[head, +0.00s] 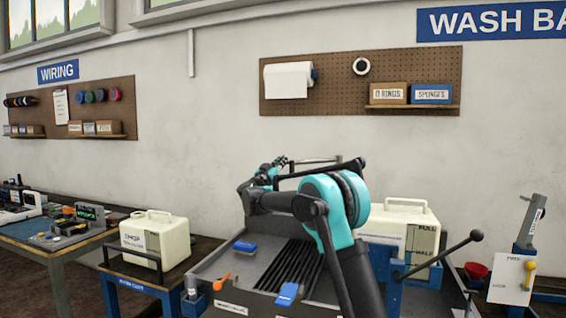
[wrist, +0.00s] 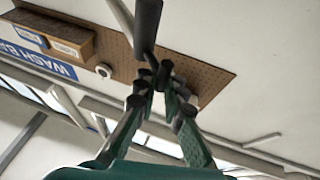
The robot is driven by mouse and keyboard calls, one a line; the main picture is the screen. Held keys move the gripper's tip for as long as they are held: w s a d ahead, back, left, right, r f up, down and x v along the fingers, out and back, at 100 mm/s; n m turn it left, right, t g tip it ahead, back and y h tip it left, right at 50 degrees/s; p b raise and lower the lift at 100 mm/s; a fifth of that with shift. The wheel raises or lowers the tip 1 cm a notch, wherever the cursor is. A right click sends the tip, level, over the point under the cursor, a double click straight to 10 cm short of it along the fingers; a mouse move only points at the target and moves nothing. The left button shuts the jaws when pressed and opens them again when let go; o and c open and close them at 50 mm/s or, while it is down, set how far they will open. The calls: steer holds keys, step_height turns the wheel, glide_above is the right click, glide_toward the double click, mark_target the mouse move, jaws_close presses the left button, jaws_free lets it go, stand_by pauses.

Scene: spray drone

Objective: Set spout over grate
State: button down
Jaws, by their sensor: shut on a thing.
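My gripper (wrist: 158,78) is shut on a dark rod with a thicker, rounded end (wrist: 148,22), which looks like the spout's handle. In the head view my gripper (head: 277,164) is small and partly hidden behind my teal arm. A dark bar with a knob (head: 352,165) runs right from near it, above the basin. A thin pale pipe (head: 318,160) shows just behind; I cannot tell if it is the spout. The grate (head: 293,264) of dark slats lies in the grey basin below, partly covered by my arm. The spout's outlet cannot be made out.
A blue sponge (head: 244,247), an orange tool (head: 222,281) and a blue item (head: 287,293) lie around the grate. A cream canister (head: 155,240) stands left; a cream tank (head: 402,225) stands behind right. A black-knobbed lever (head: 445,252) sticks out at right.

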steer(key=shift+w+a, duration=0.1)
steer(key=shift+a, duration=0.05)
steer(key=c, duration=1.6)
jaws_free()
steer(key=shift+f, duration=0.15)
steer(key=v, duration=1.2)
